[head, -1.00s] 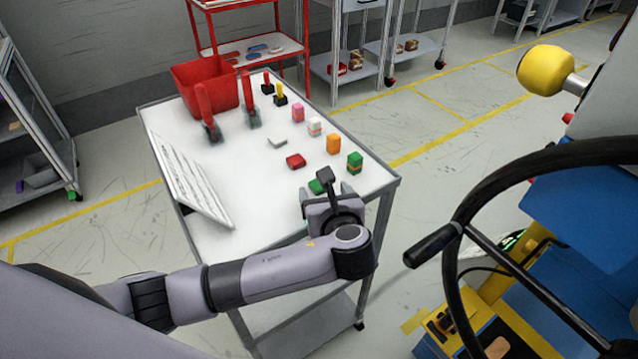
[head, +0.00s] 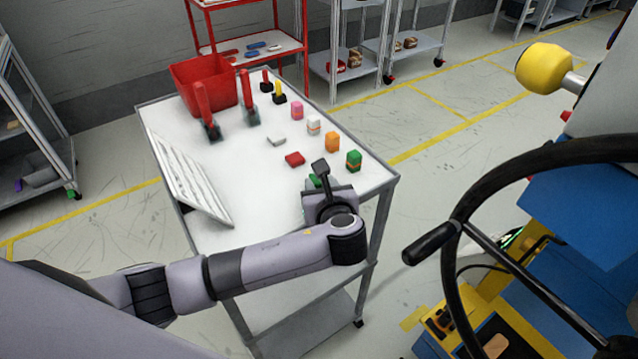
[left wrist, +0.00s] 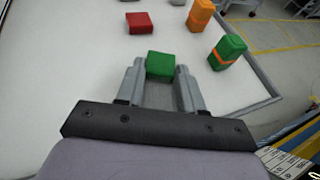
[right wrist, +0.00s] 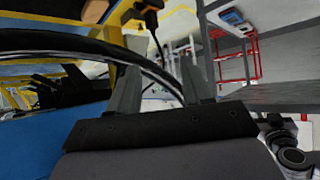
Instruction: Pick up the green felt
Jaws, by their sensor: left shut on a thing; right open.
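The green felt (left wrist: 160,65) is a small flat-topped green block on the white table top. In the left wrist view it sits between the fingertips of my left gripper (left wrist: 159,70), which is shut on it. I cannot tell if the felt is lifted clear of the table. In the head view the felt (head: 314,181) is mostly hidden behind my left gripper (head: 319,192). My right gripper (right wrist: 161,82) is open and empty in the right wrist view, with a black curved bar behind its fingers.
A green block with an orange band (head: 354,160) stands right of the felt. Beyond are an orange block (head: 332,142) and a red block (head: 295,159). A white slatted panel (head: 187,180) lies left, and a red bin (head: 205,85) stands at the far end.

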